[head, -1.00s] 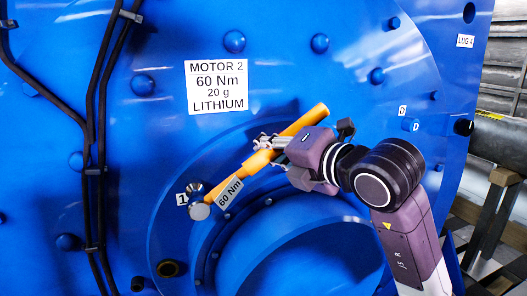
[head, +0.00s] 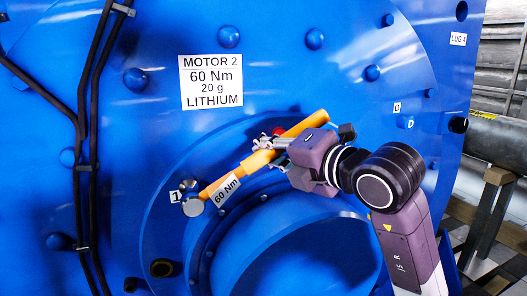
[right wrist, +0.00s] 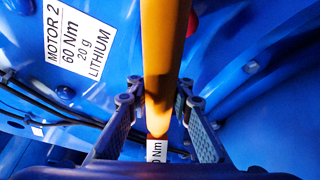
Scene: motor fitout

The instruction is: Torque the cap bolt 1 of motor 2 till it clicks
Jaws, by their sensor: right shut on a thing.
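An orange torque wrench (head: 305,126) with a white "60 Nm" tag (head: 227,190) slants from lower left to upper right in front of the blue motor face (head: 120,215). Its round metal head (head: 192,205) is at the bolt position beside the "1" label (head: 175,197). The head covers the bolt, so I cannot see how it sits on it. My right gripper (head: 271,153) is shut on the wrench handle around its middle. In the right wrist view the handle (right wrist: 165,50) runs between the two fingers (right wrist: 159,105). My left gripper is out of view.
The "MOTOR 2, 60 Nm, 20 g, LITHIUM" plate (head: 211,82) is above the wrench. A red part (head: 279,131) shows behind the handle. Black cables (head: 86,130) run down the left side. An open bolt hole (head: 161,268) lies below the wrench head.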

